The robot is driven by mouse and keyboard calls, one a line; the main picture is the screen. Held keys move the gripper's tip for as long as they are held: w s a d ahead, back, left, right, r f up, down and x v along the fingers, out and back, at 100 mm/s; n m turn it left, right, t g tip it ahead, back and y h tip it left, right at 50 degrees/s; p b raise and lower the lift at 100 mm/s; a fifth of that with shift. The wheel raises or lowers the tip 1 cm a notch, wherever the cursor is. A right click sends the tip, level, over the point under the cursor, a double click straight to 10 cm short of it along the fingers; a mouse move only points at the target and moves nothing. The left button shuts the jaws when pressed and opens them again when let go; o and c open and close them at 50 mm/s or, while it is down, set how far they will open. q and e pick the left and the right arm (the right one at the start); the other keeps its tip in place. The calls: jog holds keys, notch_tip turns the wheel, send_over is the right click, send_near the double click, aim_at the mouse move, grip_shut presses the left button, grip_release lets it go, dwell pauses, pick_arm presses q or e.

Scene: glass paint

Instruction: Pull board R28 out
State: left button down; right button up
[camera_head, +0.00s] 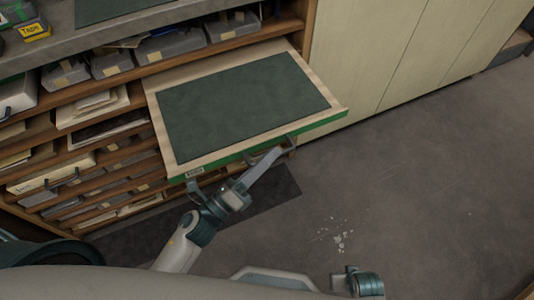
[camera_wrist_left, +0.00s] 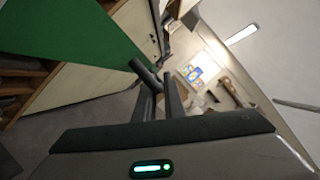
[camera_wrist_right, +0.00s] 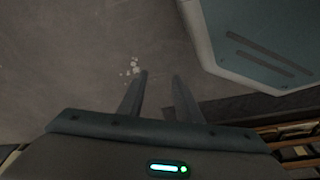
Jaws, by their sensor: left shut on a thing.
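A board with a pale wood frame (camera_head: 187,166), a dark green top and a green front edge stands drawn out of the shelf unit in the head view. A small label on its front edge (camera_head: 195,172) is too small to read. A grey bar handle (camera_head: 266,164) hangs along the front. My left gripper (camera_head: 240,188) is shut on this handle; its fingers (camera_wrist_left: 160,85) close around the bar in the left wrist view, under the green face (camera_wrist_left: 85,40). My right gripper (camera_wrist_right: 160,75) is open and empty above the floor, low at the right.
The shelf unit (camera_head: 150,70) holds grey bins, papers and other drawers. A grey counter (camera_head: 110,38) runs above, with a yellow tape box (camera_head: 36,31). Pale cabinet doors (camera_head: 390,50) stand to the right. White scraps (camera_head: 338,240) lie on the otherwise clear floor; a dark mat (camera_head: 250,203) lies under the board.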

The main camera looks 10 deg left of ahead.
pick_arm(q)
jog(key=c, duration=1.8)
grip_release()
jog(key=shift+c, duration=0.2)
jog(key=shift+a, duration=0.1)
